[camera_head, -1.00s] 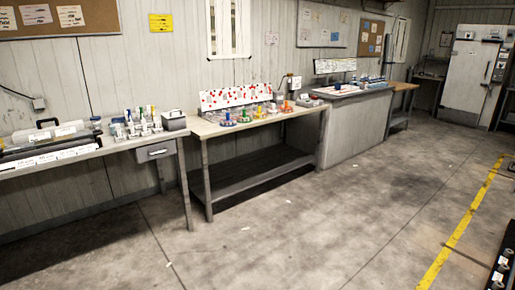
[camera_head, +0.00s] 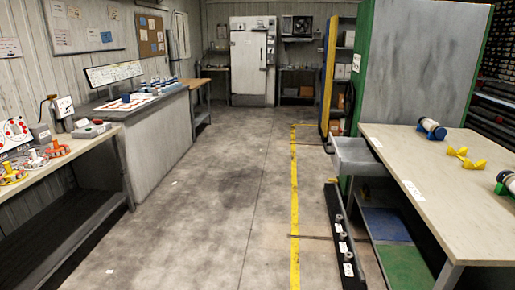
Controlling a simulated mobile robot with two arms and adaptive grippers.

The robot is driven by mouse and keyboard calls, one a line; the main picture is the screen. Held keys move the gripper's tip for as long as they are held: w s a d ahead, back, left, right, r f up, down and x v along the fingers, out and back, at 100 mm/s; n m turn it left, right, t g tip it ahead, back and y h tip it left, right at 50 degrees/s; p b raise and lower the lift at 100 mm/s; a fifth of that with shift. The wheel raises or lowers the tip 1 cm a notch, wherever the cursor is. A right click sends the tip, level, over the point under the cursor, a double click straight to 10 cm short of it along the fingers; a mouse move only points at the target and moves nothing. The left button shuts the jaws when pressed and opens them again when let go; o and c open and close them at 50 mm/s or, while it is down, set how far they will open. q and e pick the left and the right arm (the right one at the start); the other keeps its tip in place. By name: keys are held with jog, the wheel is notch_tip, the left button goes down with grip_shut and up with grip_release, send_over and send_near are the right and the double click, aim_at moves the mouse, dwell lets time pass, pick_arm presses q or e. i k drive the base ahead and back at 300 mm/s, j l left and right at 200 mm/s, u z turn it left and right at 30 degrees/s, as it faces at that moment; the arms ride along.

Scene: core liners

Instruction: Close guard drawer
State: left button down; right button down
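A grey drawer (camera_head: 356,158) sticks out from the left side of the bench (camera_head: 440,200) on the right. It stands pulled out toward the aisle, with its open top showing. No label on it is readable, so I cannot tell for sure that it is the guard drawer. Neither of my grippers shows in this view.
A black rail with several round pieces (camera_head: 341,240) lies on the floor beside the right bench. A yellow line (camera_head: 294,205) runs along the floor. Benches with coloured parts (camera_head: 60,170) stand at left. A grey cabinet (camera_head: 252,60) stands at the back. The middle aisle is clear.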

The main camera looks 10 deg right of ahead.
aim_at(349, 156)
jog(key=i+z, duration=0.35)
jog(key=i+j+z, duration=0.1)
jog(key=i+z, duration=0.25)
jog(key=i, duration=0.2)
jog(key=i+j+z, duration=0.2)
jog(key=i+z, duration=0.3)
jog(key=z, duration=0.2)
jog(key=i+j+z, duration=0.1)
jog(key=z, duration=0.2)
